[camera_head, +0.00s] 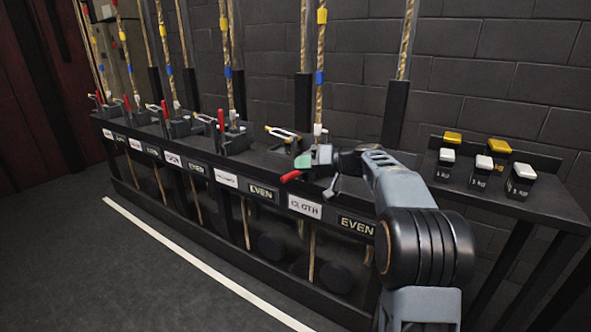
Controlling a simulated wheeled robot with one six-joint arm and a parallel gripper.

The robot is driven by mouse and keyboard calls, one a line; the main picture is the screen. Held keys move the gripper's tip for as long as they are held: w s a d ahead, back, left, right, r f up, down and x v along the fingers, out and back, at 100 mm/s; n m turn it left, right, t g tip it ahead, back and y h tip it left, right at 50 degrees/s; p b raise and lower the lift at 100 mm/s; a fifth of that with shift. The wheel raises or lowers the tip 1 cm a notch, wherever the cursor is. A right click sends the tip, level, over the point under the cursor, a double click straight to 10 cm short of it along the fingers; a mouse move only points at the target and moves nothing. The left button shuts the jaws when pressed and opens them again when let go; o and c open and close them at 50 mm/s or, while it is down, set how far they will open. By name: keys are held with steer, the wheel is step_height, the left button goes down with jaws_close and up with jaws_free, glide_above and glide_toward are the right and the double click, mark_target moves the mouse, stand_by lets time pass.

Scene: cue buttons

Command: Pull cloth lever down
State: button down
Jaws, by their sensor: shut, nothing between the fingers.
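The cloth lever's red handle (290,177) sticks out over the front edge of the rail, above the white label that reads CLOTH (305,206). It lies low and points toward the front left, unlike the upright red handles farther left. My gripper (331,186) is just right of the red handle, shut, with nothing seen between its fingers. A pale green part (303,161) shows beside it. My wrist hides the lever's base, and I cannot tell whether the gripper touches the handle.
Other rope locks with upright red levers (221,121) line the black rail (262,160) to the left. Ropes rise behind it. A yellow-ended ring (282,133) lies near the cloth lock. A shelf at right holds several small weights (446,163). The floor in front (150,270) is clear.

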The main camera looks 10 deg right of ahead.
steer(key=s+a+p+v, duration=0.1)
steer(key=p+v, duration=0.1)
steer(key=v, duration=0.7)
steer(key=shift+s+d+r, duration=0.2)
steer(key=shift+r, duration=0.2)
steer(key=s+a+r+m+g+h+p, duration=0.15)
steer(key=s+a+r+h+p, duration=0.3)
steer(key=p, duration=0.45)
steer(key=s+a+r+m+g+h+p, duration=0.1)
steer(key=s+a+r+g+h+p, duration=0.15)
steer(key=s+a+r+p, duration=0.4)
steer(key=s+d+r+h+p, duration=0.2)
steer(key=s+r+h+p, duration=0.1)
steer(key=s+p, duration=0.4)
steer(key=s+d+r+h+p, duration=0.1)
steer(key=s+r+h+p, duration=0.2)
steer(key=s+p, duration=0.4)
steer(key=p, duration=0.4)
steer(key=shift+s+d+p, duration=0.3)
steer(key=shift+d+p, duration=0.05)
steer(key=shift+p, duration=0.05)
